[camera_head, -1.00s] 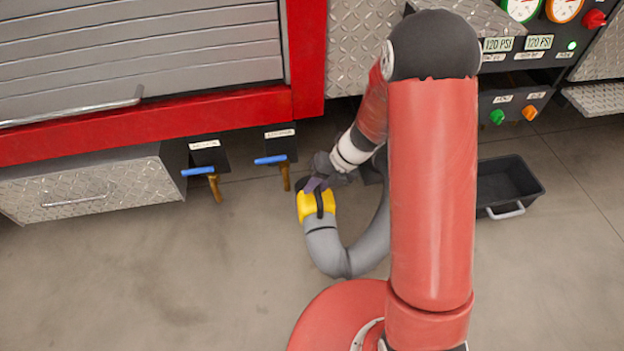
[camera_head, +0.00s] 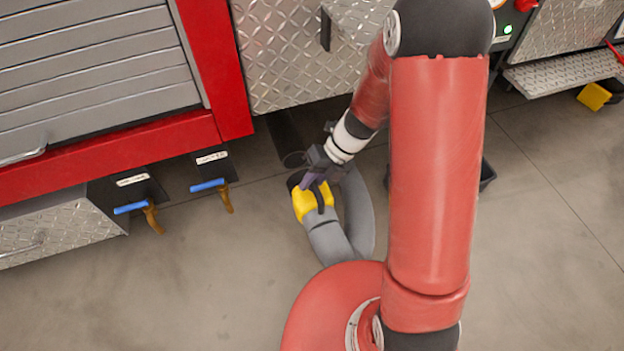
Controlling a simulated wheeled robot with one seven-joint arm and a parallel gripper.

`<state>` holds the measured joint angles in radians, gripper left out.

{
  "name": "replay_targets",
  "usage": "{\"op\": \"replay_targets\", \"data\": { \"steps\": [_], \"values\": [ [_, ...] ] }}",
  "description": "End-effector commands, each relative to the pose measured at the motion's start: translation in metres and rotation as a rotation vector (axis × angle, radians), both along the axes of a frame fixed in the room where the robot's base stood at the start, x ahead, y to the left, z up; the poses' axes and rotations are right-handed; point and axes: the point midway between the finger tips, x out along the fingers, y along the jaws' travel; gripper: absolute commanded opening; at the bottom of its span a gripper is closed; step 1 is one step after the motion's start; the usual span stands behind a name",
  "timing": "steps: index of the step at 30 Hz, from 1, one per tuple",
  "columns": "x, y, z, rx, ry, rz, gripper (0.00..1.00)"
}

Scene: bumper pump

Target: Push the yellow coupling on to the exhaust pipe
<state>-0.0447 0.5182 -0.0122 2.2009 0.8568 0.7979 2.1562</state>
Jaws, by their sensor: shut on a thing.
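The yellow coupling (camera_head: 302,204) is on the end of a grey hose (camera_head: 327,238), low over the floor in the middle of the head view. My gripper (camera_head: 320,192) is shut on the coupling, with its dark fingers over the top and side. The coupling's dark open end points up and left towards the truck. The hose bends back in a loop beside my arm. I cannot make out the exhaust pipe for certain; a dark area under the truck lies just beyond the gripper.
Two blue-handled valves (camera_head: 207,185) (camera_head: 130,208) stick out under the truck's red edge (camera_head: 120,148), left of the coupling. A black bin (camera_head: 487,174) is mostly hidden behind my arm. A yellow block (camera_head: 594,97) lies far right. The floor in front is clear.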

Motion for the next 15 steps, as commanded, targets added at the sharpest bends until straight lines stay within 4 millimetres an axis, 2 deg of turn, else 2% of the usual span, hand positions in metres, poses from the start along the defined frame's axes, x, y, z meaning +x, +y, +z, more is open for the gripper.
{"op": "replay_targets", "data": {
  "steps": [7, 15],
  "values": [
    [0.007, 0.002, 0.000, 0.000, -0.001, -0.001, 0.00],
    [0.029, 0.008, 0.000, 0.001, -0.001, -0.001, 0.00]
  ]
}}
